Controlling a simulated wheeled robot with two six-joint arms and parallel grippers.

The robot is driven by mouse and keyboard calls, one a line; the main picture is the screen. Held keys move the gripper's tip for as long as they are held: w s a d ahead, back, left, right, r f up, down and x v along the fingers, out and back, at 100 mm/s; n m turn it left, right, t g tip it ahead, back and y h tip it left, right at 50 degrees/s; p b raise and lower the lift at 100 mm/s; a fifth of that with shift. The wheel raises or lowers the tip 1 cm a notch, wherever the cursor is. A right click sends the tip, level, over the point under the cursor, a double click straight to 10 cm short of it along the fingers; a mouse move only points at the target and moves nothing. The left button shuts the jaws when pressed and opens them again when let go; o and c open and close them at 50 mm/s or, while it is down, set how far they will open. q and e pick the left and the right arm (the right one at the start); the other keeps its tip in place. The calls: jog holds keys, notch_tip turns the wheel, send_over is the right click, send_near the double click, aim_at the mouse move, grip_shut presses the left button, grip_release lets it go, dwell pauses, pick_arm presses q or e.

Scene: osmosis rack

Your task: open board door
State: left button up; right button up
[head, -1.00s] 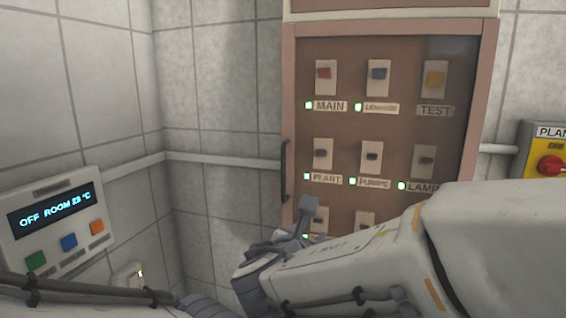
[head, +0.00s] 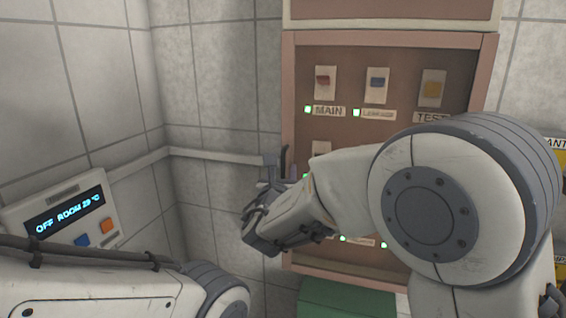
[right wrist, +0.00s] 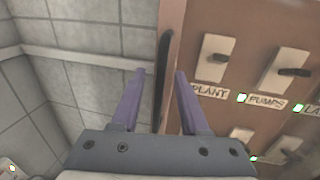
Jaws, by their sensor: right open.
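The board door (head: 340,62) is a brownish see-through panel in a pink frame, and it looks shut. Its black upright handle (right wrist: 163,62) is on the door's left edge. My right gripper (right wrist: 160,73) is open, with one purple finger left of the handle and one right of it. The handle stands between the fingertips in the picture; I cannot tell how deep it sits or whether a finger touches it. In the head view my right gripper (head: 281,166) covers most of the handle. My left gripper is out of view; only my left arm shows.
Behind the door are labelled switches with green lamps, such as MAIN (head: 325,82). A room panel (head: 62,222) with a blue display hangs on the left wall. A pale rail (head: 215,158) runs along the wall. A green box (head: 345,298) is below the board.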

jog(key=shift+w, duration=0.35)
grip_shut()
dwell(1.2)
